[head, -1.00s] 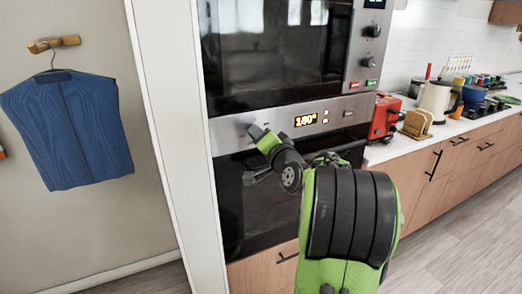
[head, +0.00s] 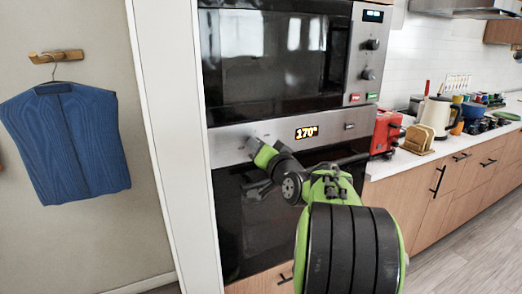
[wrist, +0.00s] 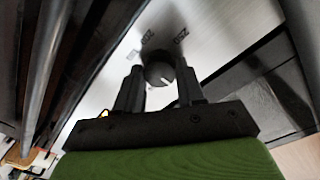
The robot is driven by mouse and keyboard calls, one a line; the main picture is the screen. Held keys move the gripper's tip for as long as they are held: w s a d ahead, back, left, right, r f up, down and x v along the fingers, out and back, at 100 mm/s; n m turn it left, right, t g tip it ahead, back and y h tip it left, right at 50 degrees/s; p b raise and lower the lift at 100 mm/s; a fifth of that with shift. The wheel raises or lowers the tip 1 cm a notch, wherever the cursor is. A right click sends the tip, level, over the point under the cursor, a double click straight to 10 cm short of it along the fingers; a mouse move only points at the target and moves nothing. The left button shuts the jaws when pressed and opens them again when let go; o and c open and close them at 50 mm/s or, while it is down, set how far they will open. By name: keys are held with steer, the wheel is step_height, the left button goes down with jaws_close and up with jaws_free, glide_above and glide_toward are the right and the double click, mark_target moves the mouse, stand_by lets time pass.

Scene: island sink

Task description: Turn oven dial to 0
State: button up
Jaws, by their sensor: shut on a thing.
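The oven (head: 228,148) is built into a tall cabinet, with a silver control panel above its dark glass door. The lit display (head: 307,132) on the panel reads 170°. My gripper (head: 252,146) is at the left end of this panel and covers the dial in the head view. In the wrist view, the round dark oven dial (wrist: 160,71) has a light mark on its face and sits between the two fingers of my gripper (wrist: 160,84), which are shut on it. Small printed numbers show on the panel beside the dial, one of them seemingly 250.
Another knob (head: 349,126) is at the panel's right end. A microwave (head: 280,60) with two knobs is above. A red toaster (head: 384,132) and a kettle (head: 437,114) stand on the counter at right. A blue garment (head: 65,140) hangs on the left wall.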

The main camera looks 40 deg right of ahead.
steer(key=o, duration=1)
steer(key=shift+o, duration=0.2)
steer(key=v, duration=1.5)
steer(key=shift+s+b, duration=0.3)
steer(key=shift+s, duration=0.1)
steer(key=shift+w+a+f, duration=0.1)
steer(key=shift+a, duration=0.05)
